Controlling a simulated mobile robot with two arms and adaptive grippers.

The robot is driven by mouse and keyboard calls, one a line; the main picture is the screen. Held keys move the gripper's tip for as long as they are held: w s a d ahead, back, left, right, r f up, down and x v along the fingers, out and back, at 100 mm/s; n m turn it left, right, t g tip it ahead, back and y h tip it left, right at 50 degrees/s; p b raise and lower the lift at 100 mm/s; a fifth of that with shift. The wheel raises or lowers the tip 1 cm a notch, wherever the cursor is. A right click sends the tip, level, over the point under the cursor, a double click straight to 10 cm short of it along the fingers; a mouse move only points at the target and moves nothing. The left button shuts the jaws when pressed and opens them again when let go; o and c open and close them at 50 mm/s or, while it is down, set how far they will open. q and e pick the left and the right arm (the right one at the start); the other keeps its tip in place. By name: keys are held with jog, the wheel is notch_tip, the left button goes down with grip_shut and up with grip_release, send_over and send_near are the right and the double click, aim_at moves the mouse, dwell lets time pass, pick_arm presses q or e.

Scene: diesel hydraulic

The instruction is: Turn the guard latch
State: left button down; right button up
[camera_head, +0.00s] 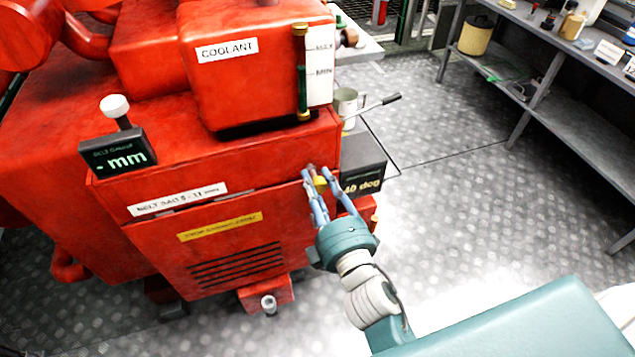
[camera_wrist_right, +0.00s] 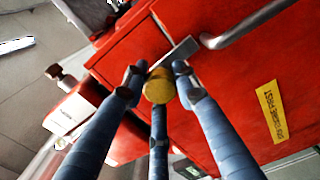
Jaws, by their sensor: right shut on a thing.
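The guard latch is a small yellow knob (camera_head: 320,183) at the upper right corner of the red guard panel (camera_head: 290,232). In the right wrist view the yellow knob (camera_wrist_right: 158,91) looks round, with a grey metal bar (camera_wrist_right: 176,54) beyond it. My right gripper (camera_head: 322,180) has its blue fingers closed around the knob. In the right wrist view the gripper (camera_wrist_right: 157,83) has fingers on both sides of the knob and one below. The fingers hide part of the latch. My left gripper is out of view.
A mm gauge (camera_head: 118,154) stands at the left on the red engine. A grey shelf (camera_head: 560,70) with containers is at the upper right. The floor between is clear.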

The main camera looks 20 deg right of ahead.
jog(key=shift+m, duration=0.6)
jog(key=shift+f, duration=0.1)
jog(key=o, duration=1.2)
jog(key=shift+c, duration=0.2)
